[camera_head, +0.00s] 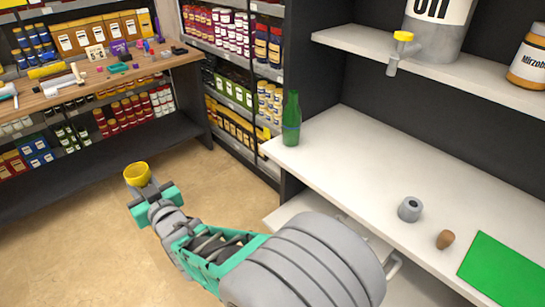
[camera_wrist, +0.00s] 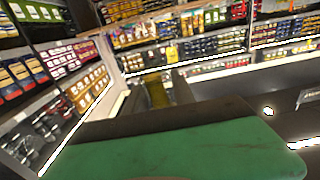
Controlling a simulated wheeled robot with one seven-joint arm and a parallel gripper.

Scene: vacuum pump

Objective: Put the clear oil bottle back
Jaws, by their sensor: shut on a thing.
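My gripper (camera_head: 152,193) is out over the open floor at the left of the head view, shut on a small yellow-rimmed container (camera_head: 137,174). I take it to be the clear oil bottle; only its yellow upper part shows, and the rest is hidden or too small to make out. In the wrist view, a translucent yellow-brown piece of it (camera_wrist: 157,93) shows between the dark fingers. Nothing seems to touch it except the gripper.
A green bottle (camera_head: 291,122) stands at the white counter's (camera_head: 350,165) left end. A grey ring (camera_head: 410,209), a cork (camera_head: 446,239) and a green mat (camera_head: 503,270) lie further right. Above, a shelf (camera_head: 375,45) holds a large oil can (camera_head: 437,28). A cluttered wooden table (camera_head: 150,70) is at the back left.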

